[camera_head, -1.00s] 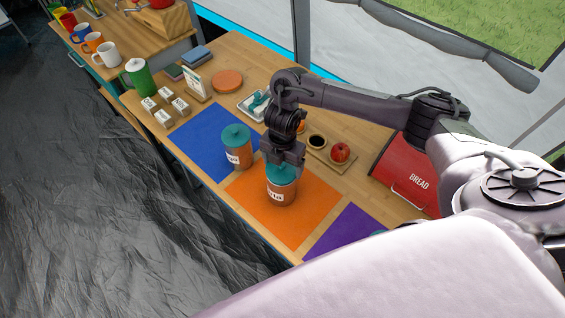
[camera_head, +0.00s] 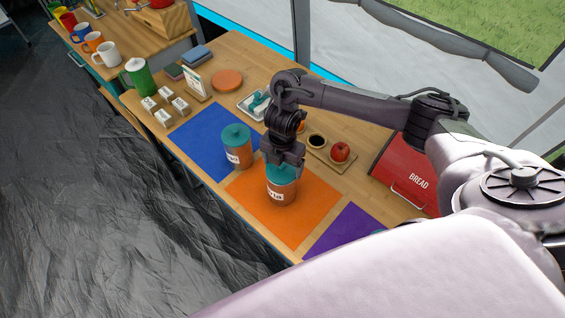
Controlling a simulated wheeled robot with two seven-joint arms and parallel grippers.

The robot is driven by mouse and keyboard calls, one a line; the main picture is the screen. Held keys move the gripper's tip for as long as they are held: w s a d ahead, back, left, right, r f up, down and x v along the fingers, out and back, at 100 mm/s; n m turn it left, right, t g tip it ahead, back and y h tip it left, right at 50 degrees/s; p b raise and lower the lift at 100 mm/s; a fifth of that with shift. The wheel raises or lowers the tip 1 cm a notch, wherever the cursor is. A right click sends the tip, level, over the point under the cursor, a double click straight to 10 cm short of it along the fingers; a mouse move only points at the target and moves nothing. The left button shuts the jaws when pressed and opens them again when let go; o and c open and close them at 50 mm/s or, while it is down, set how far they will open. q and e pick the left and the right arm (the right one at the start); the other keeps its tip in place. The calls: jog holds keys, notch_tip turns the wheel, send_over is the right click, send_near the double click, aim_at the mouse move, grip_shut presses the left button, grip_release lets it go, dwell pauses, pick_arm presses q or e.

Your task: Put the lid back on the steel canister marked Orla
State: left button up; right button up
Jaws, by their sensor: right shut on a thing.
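The canister (camera_head: 283,196) with a white label stands upright on the orange mat (camera_head: 297,232). Its label looks like it ends in "la", but is too small to read for sure. My right gripper (camera_head: 283,163) points down over it and is shut on the teal lid (camera_head: 284,174). The lid is at the canister's top; I cannot tell whether it sits fully down, as the gripper hides part of it. A similar canister (camera_head: 239,157) with a teal lid stands on the blue mat (camera_head: 200,133). My left gripper is not in view.
A purple mat (camera_head: 338,232) lies at the right, partly behind my arm. A tray with a red apple (camera_head: 340,152) and a dark cup (camera_head: 317,142), and a red bread box (camera_head: 408,176), stand behind. White blocks (camera_head: 163,118) and a green jug (camera_head: 139,78) are at left.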

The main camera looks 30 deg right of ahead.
jog(key=o, duration=0.9)
jog(key=shift+c, duration=0.2)
jog(key=shift+r+p, duration=3.35)
jog(key=shift+r, duration=0.2)
jog(key=shift+c, duration=0.3)
grip_shut()
